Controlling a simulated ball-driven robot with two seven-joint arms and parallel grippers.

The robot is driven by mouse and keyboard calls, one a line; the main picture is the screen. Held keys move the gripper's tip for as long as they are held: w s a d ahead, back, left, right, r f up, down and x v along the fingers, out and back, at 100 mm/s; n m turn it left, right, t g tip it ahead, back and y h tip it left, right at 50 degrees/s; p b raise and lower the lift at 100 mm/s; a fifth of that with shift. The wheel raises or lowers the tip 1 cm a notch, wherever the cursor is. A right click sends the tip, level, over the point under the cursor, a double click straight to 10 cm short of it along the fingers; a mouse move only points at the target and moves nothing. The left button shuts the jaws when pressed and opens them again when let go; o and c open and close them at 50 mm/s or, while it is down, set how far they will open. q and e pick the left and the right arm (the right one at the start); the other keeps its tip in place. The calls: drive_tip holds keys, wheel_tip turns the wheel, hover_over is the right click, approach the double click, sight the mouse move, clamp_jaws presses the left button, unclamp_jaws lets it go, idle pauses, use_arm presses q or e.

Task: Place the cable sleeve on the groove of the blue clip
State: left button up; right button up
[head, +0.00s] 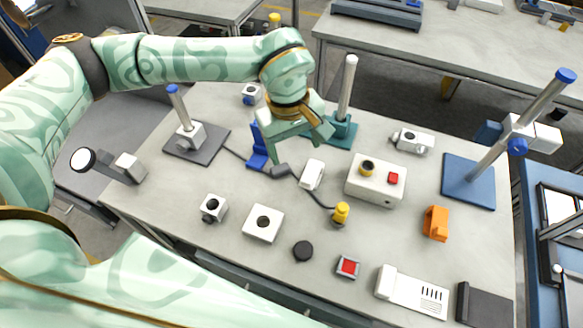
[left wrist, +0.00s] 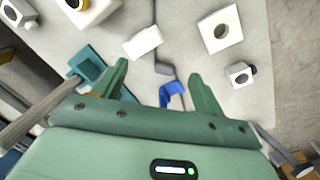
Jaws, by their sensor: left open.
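The blue clip (head: 257,150) stands on the table left of my left gripper. It also shows between the fingers in the left wrist view (left wrist: 175,93). The dark grey cable sleeve (head: 280,171) sits on the thin dark cable beside the clip's lower right, apart from it. In the left wrist view the sleeve (left wrist: 163,68) lies just beyond the clip, in line with the gap between the fingertips. My left gripper (head: 316,149) is open and empty above the table; its body hides part of the area behind the clip. My right gripper is out of view.
A white block (head: 312,175) lies right of the sleeve. A teal stand (head: 346,92) with a grey post is behind the gripper. The cable runs to a yellow plug (head: 341,213). A white box (head: 375,181) with a red button stands farther right. The table below the clip is partly clear.

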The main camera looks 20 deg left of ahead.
use_arm(q)
drive_tip(key=w+a+y, duration=0.1)
drive_tip(key=a+y, duration=0.1)
drive_tip(key=a, duration=0.2)
drive_tip(key=b, duration=0.3)
hover_over(280, 168)
drive_tip(key=s, duration=0.1)
drive_tip(key=f, duration=0.8)
drive_tip(key=shift+d+f, duration=0.3)
drive_tip(key=shift+f, duration=0.05)
drive_tip(key=f, duration=0.2)
drive_tip(key=f+b, duration=0.1)
drive_tip(key=f, duration=0.1)
drive_tip(key=w+f+b, duration=0.1)
drive_tip(key=f, duration=0.1)
drive_tip(key=shift+a+f, duration=0.15)
drive_tip(key=shift+a, duration=0.1)
drive_tip(key=shift+t, duration=0.3)
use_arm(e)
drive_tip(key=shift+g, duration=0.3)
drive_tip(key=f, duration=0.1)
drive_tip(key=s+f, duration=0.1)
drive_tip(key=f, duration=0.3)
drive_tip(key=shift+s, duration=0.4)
use_arm(q)
drive_tip(key=c, duration=1.1)
drive_tip(key=shift+r, duration=0.2)
drive_tip(key=shift+c, duration=0.2)
